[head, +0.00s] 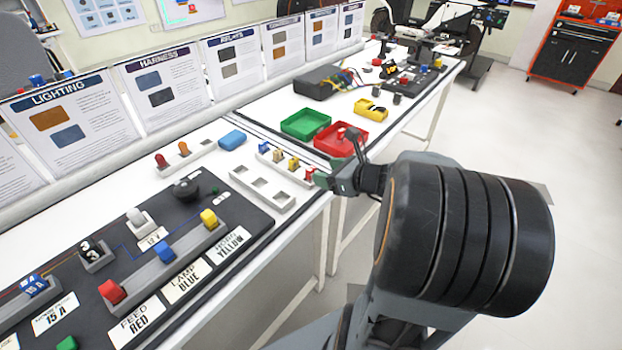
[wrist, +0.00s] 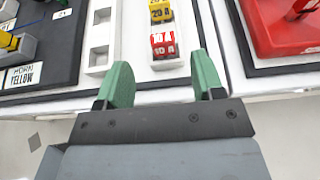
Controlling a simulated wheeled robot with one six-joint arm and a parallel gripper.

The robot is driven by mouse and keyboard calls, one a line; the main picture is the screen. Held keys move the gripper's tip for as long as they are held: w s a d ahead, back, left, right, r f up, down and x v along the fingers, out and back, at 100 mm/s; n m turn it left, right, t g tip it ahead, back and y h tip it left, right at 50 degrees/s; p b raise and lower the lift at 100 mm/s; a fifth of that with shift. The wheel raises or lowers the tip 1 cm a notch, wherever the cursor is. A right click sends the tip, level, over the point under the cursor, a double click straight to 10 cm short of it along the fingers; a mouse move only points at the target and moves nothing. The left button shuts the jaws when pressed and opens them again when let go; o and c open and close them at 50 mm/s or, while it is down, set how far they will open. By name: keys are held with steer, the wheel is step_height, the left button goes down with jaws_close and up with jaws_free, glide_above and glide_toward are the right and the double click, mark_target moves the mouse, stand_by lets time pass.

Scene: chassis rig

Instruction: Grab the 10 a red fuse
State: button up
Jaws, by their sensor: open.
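The red 10 A fuse (wrist: 163,45) stands in the near end of a white fuse holder (wrist: 164,64), with its "10" label showing. In the head view the red fuse (head: 309,174) sits at the near right end of the row. My gripper (wrist: 161,75) has green fingers spread apart with nothing between them. The fuse lies just beyond the fingertips, roughly centred between them. In the head view my gripper (head: 322,179) is beside the holder's near end, and my arm hides part of it.
A yellow 20 A fuse (wrist: 160,11) stands right behind the red one. An empty white socket tray (head: 263,186) lies to the left. A red bin (head: 330,143) and a green bin (head: 305,122) are beyond. The black wiring board (head: 140,265) is at the left.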

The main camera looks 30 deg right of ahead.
mark_target(310, 167)
steer(key=shift+b+x, duration=0.9)
steer(key=shift+x, duration=2.45)
steer(key=shift+d, duration=0.15)
steer(key=shift+c, duration=0.3)
steer(key=c, duration=0.9)
steer(key=shift+r, duration=0.2)
steer(key=shift+c, duration=0.2)
